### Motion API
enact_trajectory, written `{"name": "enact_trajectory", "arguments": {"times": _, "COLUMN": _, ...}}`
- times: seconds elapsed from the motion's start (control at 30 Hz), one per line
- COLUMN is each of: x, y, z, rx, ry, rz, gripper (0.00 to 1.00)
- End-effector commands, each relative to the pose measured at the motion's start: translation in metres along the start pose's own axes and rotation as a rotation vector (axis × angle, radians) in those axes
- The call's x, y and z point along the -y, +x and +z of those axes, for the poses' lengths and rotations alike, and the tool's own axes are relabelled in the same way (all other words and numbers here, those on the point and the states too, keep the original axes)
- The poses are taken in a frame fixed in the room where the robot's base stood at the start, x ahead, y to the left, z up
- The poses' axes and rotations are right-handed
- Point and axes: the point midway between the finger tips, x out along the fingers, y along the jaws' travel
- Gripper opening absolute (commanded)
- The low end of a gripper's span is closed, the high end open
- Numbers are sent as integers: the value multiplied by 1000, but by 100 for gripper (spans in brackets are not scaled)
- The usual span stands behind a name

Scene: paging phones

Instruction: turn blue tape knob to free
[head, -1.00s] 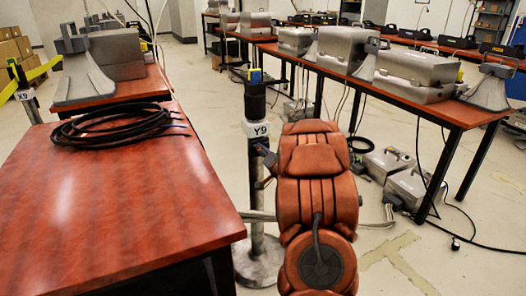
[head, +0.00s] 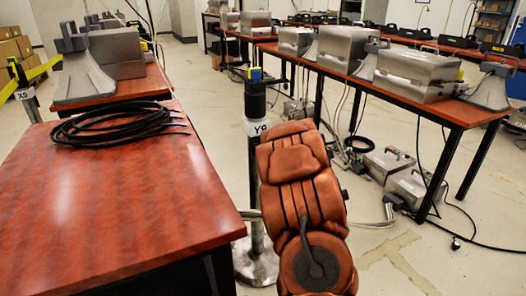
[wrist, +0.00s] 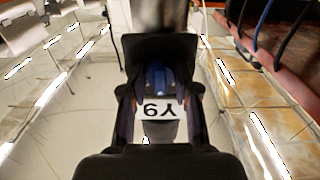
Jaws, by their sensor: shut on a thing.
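In the wrist view the label (wrist: 157,109) appears upside down, and a blue knob (wrist: 157,78) sits between my fingers. My gripper (wrist: 158,98) is shut on the blue knob, one finger on each side. The knob's turned position cannot be read.
A red-brown table (head: 120,200) with coiled black cable (head: 112,124) lies close on the left. A long table (head: 440,105) with metal cases runs along the right. Grey boxes (head: 390,163) and cables lie on the floor beneath it.

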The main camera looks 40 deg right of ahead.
Motion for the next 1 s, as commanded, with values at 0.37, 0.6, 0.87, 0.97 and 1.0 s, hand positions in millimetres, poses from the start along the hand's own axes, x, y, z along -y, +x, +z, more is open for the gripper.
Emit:
{"name": "enact_trajectory", "arguments": {"times": 0.37, "x": 1, "y": 0, "z": 2, "rx": -1, "ry": -356, "rz": -1, "gripper": 0}}
{"name": "enact_trajectory", "arguments": {"times": 0.6, "x": 1, "y": 0, "z": 1, "rx": -3, "ry": -554, "rz": -1, "gripper": 0}}
{"name": "enact_trajectory", "arguments": {"times": 0.87, "x": 2, "y": 1, "z": 0, "rx": -3, "ry": -696, "rz": -1, "gripper": 0}}
{"name": "enact_trajectory", "arguments": {"times": 0.97, "x": 2, "y": 1, "z": 0, "rx": -3, "ry": -728, "rz": -1, "gripper": 0}}
{"name": "enact_trajectory", "arguments": {"times": 1.0, "x": 2, "y": 1, "z": 0, "rx": -3, "ry": -739, "rz": -1, "gripper": 0}}
